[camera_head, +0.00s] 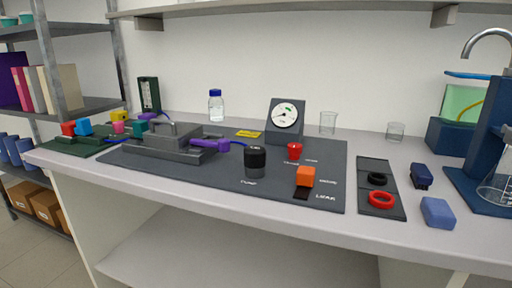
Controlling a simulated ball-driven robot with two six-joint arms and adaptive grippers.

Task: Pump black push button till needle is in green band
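The black push button (255,161) is a black cylinder standing upright on the dark mat, with a label like "PUMP" in front of it. Nothing touches it. The gauge (286,116) has a round white dial on a dark sloped block behind the button. A small green band shows at the dial's upper right. The needle seems to point to the left side of the dial, outside the green band, but it is very small. Neither of my grippers is in view.
A red knob (294,151) and an orange lever (305,177) are right of the button. A grey clamp rig (170,142) with a purple handle (210,145) is left. A tray (396,207) holds black and red rings. Glassware stands behind. A shelf overhangs the back.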

